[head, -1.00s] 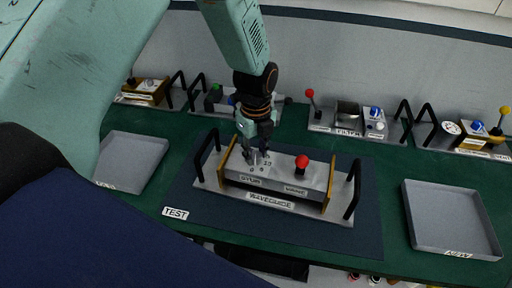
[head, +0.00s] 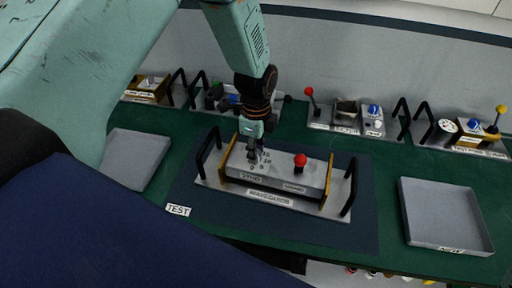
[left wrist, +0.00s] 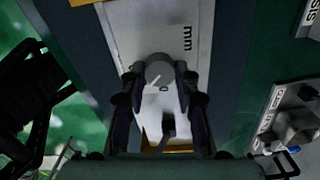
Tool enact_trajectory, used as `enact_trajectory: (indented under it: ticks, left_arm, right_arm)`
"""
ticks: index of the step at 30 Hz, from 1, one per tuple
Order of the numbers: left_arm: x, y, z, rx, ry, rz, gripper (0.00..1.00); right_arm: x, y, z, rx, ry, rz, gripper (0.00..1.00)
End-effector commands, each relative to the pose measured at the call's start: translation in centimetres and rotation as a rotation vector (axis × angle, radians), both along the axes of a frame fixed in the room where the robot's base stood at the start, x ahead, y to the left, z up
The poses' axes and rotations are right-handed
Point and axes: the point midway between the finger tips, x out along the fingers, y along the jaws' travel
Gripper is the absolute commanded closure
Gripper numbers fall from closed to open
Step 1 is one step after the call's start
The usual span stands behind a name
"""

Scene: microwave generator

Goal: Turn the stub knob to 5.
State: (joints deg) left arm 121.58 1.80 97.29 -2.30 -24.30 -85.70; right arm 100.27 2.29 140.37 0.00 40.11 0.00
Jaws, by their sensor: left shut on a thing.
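The waveguide unit (head: 268,199), a light grey box with yellow end plates, sits on the dark mat. The stub knob (left wrist: 160,70) is a small grey round knob with a white line, on the unit's top left. Scale numbers (head: 266,160) show beside the fingers. My right gripper is not in view.
A red ball-topped lever (head: 300,161) stands right of the gripper on the same unit. Black handles (head: 349,187) rise at both ends. Grey trays (head: 444,218) lie either side on the green bench. Other devices (head: 345,116) line the back.

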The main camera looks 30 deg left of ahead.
Motion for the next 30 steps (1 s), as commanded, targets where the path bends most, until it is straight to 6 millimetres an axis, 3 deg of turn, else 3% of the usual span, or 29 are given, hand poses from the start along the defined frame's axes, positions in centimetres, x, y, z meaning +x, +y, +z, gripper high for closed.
enact_trajectory:
  ticks: [11, 12, 19, 30]
  left_arm:
    - [0.18, -0.01, 0.15, 0.0, -0.005, 0.003, 1.0]
    - [0.18, 0.0, 0.15, 0.0, -0.004, 0.003, 0.67]
    - [0.09, 0.0, 0.07, 0.0, -0.002, 0.003, 0.47]
    - [0.07, -0.01, 0.4, 0.0, -0.002, 0.003, 0.46]
  right_arm:
    - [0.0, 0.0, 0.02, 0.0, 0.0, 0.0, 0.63]
    - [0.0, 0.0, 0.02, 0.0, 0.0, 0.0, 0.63]
    - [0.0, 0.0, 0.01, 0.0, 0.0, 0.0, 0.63]
    - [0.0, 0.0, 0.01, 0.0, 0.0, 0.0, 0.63]
